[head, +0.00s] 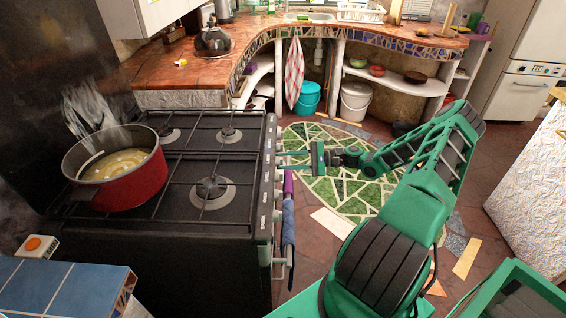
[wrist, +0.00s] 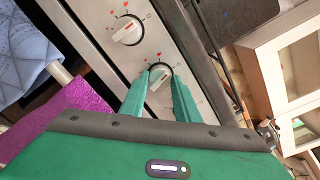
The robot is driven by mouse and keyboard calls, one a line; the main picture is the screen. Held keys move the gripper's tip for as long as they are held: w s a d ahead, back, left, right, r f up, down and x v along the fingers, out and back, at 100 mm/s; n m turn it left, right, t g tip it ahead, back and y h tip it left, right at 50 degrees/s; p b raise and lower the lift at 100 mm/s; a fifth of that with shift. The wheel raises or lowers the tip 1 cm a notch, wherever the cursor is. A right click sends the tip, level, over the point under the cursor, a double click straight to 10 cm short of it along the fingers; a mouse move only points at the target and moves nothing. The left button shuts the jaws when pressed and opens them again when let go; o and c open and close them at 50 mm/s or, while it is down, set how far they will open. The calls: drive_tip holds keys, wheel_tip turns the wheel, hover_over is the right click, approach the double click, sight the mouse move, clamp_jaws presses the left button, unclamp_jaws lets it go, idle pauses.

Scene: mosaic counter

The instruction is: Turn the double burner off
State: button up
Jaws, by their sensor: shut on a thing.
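The black gas stove (head: 185,228) stands at the left with a row of knobs along its front panel. My gripper (head: 280,160) reaches the panel from the right. In the wrist view my gripper (wrist: 161,78) is shut on a white knob (wrist: 159,75), with one green finger on each side. Another white knob (wrist: 128,31) sits up and left of it on the panel, with red marks around it. A red pot (head: 130,182) with yellowish contents steams on the left burners. Any flame under it is hidden, and I cannot tell which burner is the double one.
Purple and blue cloths (head: 288,215) hang on the stove's front rail, below my gripper. A curved counter (head: 270,33) with a kettle (head: 213,40) lies behind. The floor around the green mosaic circle (head: 335,185) is mostly clear.

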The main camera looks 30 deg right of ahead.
drive_tip(key=shift+w+d+m, duration=0.1)
drive_tip(key=shift+d+m, duration=0.15)
drive_tip(key=shift+m, duration=0.95)
drive_tip(key=o, duration=0.9)
drive_tip(key=shift+o, duration=0.7)
drive_tip(key=shift+a, duration=0.15)
drive_tip(key=v, duration=1.1)
drive_tip(key=shift+w+f, duration=0.1)
